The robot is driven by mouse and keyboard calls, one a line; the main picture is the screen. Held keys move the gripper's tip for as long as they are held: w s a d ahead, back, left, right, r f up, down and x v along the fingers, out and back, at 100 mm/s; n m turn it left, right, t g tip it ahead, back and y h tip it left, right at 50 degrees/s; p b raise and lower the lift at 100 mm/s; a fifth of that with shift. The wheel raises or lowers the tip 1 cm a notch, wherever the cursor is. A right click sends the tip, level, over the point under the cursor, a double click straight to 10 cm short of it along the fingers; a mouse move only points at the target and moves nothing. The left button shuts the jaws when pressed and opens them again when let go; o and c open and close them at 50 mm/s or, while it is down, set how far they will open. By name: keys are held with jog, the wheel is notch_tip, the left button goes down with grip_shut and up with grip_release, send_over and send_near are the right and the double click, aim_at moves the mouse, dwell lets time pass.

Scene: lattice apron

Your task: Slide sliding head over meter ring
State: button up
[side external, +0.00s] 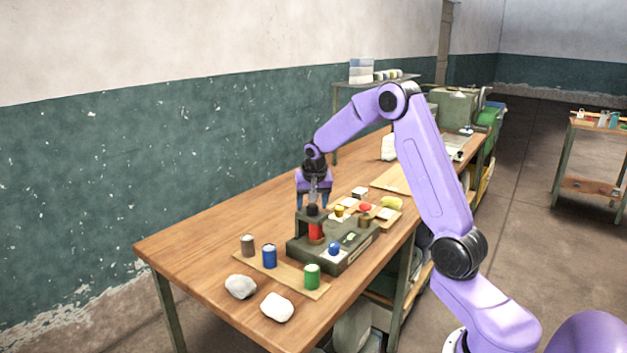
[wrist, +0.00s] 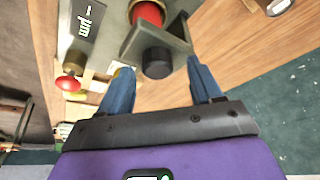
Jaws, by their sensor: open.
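A dark green press-like fixture (side external: 345,252) stands on the wooden table, with a red cylinder (side external: 315,231) upright in it. A dark head with a black knob (side external: 312,210) sits above the red cylinder. I take this to be the sliding head; in the wrist view the knob (wrist: 157,62) lies between my fingertips, and the red cylinder (wrist: 147,13) shows beyond it. My gripper (side external: 314,203) is open, pointing down, its blue fingers on either side of the knob with gaps visible in the wrist view (wrist: 159,68). I cannot clearly make out which part is the meter ring.
Brown, blue (side external: 269,257) and green (side external: 312,277) cylinders stand on a board in front. Two white lumps (side external: 277,307) lie near the table's front edge. Small coloured parts sit behind the fixture. The table's left side is clear.

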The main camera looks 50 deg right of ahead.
jog(key=v, duration=1.6)
jog(key=shift+a+r, duration=0.1)
jog(key=s+a+f+n+y, duration=0.25)
jog(key=s+a+n, duration=0.3)
jog(key=a, duration=0.45)
jog(key=s+a+f+n+y, duration=0.1)
jog(key=s+a+f+n, duration=0.2)
jog(key=s+a+n, duration=0.5)
jog(key=s+a+f+n+g, duration=0.1)
jog(key=s+f+n, duration=0.1)
jog(key=s, duration=0.4)
jog(key=s+a+f+n+g, duration=0.1)
jog(key=s+a+f+n, duration=0.1)
jog(key=s, duration=0.5)
jog(key=s+a+f+n+g, duration=0.1)
jog(key=s+a+f+n, duration=0.1)
jog(key=s+n, duration=0.2)
jog(key=s, duration=0.2)
jog(key=shift+s, duration=0.4)
